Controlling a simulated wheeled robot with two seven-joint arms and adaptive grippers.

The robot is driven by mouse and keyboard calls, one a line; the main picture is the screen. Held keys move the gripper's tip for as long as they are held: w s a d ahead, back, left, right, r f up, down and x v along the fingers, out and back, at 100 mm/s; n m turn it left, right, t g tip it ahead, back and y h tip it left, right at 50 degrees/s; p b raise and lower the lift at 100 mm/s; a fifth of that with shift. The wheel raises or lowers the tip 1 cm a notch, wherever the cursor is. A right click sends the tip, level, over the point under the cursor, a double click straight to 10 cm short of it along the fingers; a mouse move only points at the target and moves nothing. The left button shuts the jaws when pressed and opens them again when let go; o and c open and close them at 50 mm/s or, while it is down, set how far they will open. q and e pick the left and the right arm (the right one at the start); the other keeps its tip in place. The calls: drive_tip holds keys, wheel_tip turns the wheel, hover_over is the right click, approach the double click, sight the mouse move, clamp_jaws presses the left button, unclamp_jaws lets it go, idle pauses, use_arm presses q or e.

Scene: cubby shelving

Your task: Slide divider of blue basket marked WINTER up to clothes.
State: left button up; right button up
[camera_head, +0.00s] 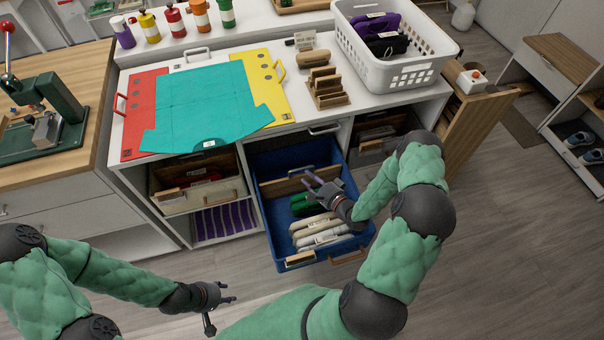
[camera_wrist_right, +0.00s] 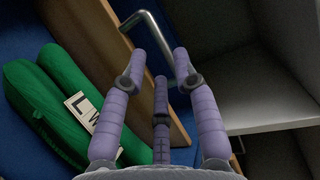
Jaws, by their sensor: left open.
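The blue basket (camera_head: 267,232) is pulled out of the middle cubby; writing on its front label (camera_head: 300,259) is too small to read. A wooden divider (camera_head: 285,187) stands across it towards the back. In the right wrist view the divider (camera_wrist_right: 88,28) carries a bent metal handle (camera_wrist_right: 153,38). Rolled green clothes (camera_head: 300,204) and cream ones (camera_head: 316,228) lie nearer the front, with blue floor between the green rolls (camera_wrist_right: 45,110) and divider. My right gripper (camera_head: 312,179) is at the divider, fingers spread around the handle; contact is unclear. My left gripper (camera_head: 226,303) is open and empty, low outside the basket.
Another bin (camera_head: 170,201) stands in the left cubby and a grey bin (camera_head: 372,152) in the right one. Floor is clear in front.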

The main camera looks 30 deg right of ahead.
drive_tip(key=shift+b+x, duration=0.6)
drive_tip(key=shift+x, duration=1.8)
clamp_jaws()
